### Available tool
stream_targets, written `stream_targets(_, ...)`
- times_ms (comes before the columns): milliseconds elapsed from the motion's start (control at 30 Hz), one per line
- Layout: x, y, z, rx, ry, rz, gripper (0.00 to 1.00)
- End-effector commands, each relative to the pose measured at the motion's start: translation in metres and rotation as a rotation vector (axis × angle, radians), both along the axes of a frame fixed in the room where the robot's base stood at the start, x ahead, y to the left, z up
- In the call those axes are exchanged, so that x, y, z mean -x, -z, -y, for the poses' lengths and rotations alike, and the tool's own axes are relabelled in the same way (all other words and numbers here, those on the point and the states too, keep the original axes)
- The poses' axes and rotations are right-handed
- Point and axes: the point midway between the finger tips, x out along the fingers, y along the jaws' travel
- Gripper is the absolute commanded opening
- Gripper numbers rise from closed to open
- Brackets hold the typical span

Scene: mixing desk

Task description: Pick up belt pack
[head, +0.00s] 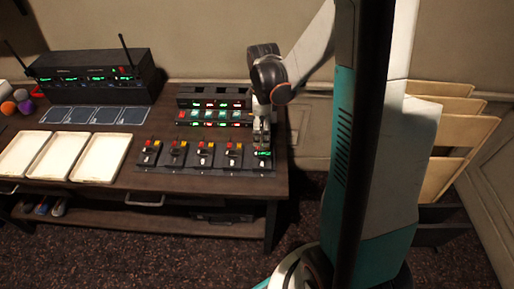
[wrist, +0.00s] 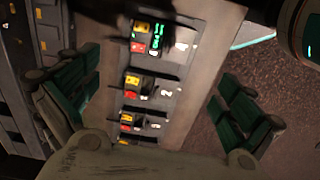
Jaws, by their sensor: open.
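Several small black belt packs stand in a row near the front right of the desk (head: 120,190), with red and yellow parts on top. The rightmost belt pack (head: 262,154) shows a green light. My gripper (head: 261,140) is just above and behind it, pointing down, and partly hides it. In the wrist view my gripper (wrist: 155,105) is open, its green-padded fingers wide apart with nothing between them held. A belt pack with a green display (wrist: 151,38) lies toward the top of that view, and others (wrist: 146,86) show between the fingers. Contact cannot be told.
A charging rack with lights (head: 213,115) stands behind the row. Three cream trays (head: 62,157) and blue-grey cards (head: 95,115) lie to the left. A black receiver with antennas (head: 95,75) stands at the back left. The desk's right edge is close to my gripper.

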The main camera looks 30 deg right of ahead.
Motion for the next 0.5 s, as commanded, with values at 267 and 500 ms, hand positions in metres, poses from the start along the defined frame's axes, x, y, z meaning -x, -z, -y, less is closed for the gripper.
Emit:
stream_targets(267, 0.000, 0.054, 0.000, 0.000, 0.000, 0.000, 1.00)
stream_targets(500, 0.000, 0.078, -0.001, 0.001, 0.000, 0.001, 1.00)
